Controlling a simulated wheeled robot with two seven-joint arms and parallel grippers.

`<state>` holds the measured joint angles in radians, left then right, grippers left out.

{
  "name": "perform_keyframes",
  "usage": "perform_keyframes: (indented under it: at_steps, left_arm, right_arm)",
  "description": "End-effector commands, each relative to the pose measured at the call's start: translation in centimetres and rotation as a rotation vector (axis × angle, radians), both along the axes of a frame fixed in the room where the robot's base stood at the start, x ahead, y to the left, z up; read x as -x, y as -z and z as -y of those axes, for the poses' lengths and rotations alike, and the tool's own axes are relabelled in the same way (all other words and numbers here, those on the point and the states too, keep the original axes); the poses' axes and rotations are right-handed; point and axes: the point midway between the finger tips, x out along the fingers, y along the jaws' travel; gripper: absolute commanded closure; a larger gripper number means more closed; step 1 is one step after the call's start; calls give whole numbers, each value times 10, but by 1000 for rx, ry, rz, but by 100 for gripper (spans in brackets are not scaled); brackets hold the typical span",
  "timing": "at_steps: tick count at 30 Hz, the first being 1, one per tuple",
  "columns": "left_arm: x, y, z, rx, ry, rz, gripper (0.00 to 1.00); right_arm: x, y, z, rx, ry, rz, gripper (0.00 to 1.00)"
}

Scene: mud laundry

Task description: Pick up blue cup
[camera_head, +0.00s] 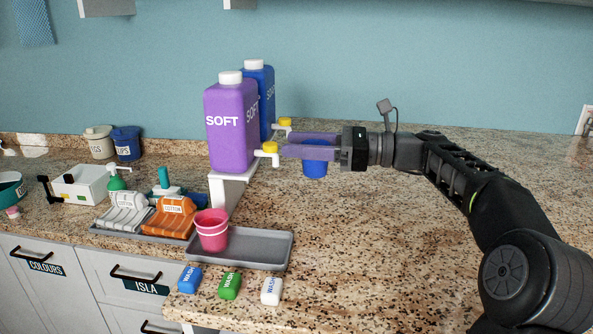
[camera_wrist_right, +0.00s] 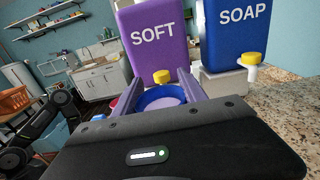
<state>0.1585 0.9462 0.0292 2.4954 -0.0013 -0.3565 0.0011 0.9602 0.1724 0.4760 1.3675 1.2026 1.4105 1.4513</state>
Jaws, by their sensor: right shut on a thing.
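The blue cup (camera_head: 315,168) is held between the purple fingers of my right gripper (camera_head: 308,146), in front of the bottles and above the counter. In the right wrist view the blue cup (camera_wrist_right: 162,97) shows its round rim between the two fingers, close to the yellow tap of the purple bottle. My right gripper is shut on it. The lower part of the cup shows below the fingers in the head view. My left gripper is not in the head view.
The purple SOFT bottle (camera_head: 231,125) and a blue bottle (camera_head: 262,90) stand on a white stand (camera_head: 230,190), with yellow taps. A pink cup (camera_head: 212,230) stands on a grey tray (camera_head: 265,250). Three WASH pieces lie in front. The counter (camera_head: 390,240) at centre right is clear.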

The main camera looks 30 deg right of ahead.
Motion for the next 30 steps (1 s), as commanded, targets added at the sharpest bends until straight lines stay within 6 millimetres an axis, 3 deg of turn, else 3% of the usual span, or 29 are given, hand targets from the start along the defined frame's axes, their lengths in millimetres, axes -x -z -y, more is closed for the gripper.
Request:
perform_keyframes:
  at_steps: [3, 10, 30]
  left_arm:
    - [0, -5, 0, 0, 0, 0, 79]
    - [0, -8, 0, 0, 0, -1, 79]
    - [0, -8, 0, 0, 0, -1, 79]
  right_arm:
    - [0, -27, 0, 1, 1, 2, 89]
    - [0, -52, 0, -1, 0, -1, 89]
    - [0, -56, 0, -1, 1, -2, 89]
